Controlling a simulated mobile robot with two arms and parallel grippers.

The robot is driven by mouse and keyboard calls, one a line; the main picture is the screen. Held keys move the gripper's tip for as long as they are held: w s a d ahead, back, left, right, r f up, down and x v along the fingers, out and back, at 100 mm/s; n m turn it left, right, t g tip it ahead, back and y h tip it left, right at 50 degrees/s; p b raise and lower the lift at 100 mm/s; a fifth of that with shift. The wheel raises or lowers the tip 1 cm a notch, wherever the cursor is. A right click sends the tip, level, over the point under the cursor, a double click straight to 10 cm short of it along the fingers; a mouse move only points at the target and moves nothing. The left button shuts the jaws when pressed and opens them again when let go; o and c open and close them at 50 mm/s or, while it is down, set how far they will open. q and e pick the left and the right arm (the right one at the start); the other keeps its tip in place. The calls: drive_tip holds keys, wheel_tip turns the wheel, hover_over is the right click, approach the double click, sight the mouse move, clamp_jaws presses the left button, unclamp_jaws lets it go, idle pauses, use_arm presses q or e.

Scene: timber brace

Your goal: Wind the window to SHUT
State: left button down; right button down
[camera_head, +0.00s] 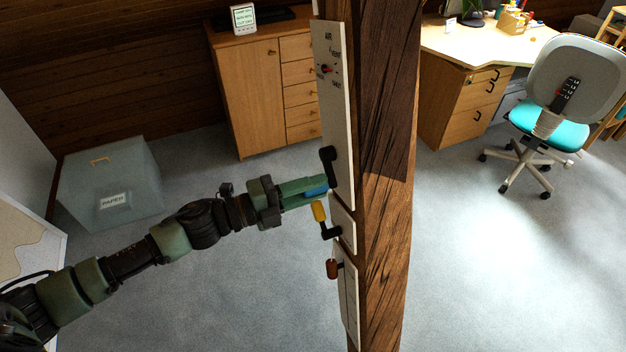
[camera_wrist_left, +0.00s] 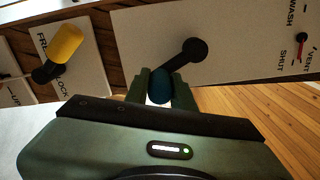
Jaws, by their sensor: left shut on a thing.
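My left gripper (camera_head: 318,183) is shut on the blue knob (camera_head: 316,192) of a black crank (camera_head: 328,158) on the upper white panel (camera_head: 337,120) of a timber post. In the left wrist view the knob (camera_wrist_left: 160,87) sits between both fingers, and the black crank arm (camera_wrist_left: 185,57) runs up and right to its hub. Above the crank is a dial with a red pointer (camera_head: 326,69), which also shows in the left wrist view (camera_wrist_left: 302,40) near the words WASH, VENT and SHUT. I cannot tell exactly which mark it points at. My right gripper is not in view.
Just below are a yellow-handled crank (camera_head: 319,211) and a red-brown knob (camera_head: 333,268) on lower panels. The timber post (camera_head: 385,190) stands right of them. A grey PAPER box (camera_head: 110,185), wooden cabinet (camera_head: 250,90), desk (camera_head: 480,45) and chair (camera_head: 550,130) stand farther back.

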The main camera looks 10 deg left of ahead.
use_arm(q)
drive_tip(key=shift+w+a+f+b, duration=0.35)
drive_tip(key=shift+w+f, duration=0.1)
drive_tip(key=shift+f, duration=0.3)
drive_tip(key=c, duration=1.4)
unclamp_jaws()
drive_tip(key=shift+r, duration=0.25)
drive_tip(key=o, duration=0.6)
drive_tip(key=shift+w, duration=0.1)
drive_tip(key=shift+c, duration=0.2)
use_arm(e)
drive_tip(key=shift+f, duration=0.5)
use_arm(q)
drive_tip(key=b+v, duration=0.1)
drive_tip(key=v, duration=0.6)
drive_tip(key=shift+s+a, duration=0.2)
drive_tip(key=shift+a, duration=0.05)
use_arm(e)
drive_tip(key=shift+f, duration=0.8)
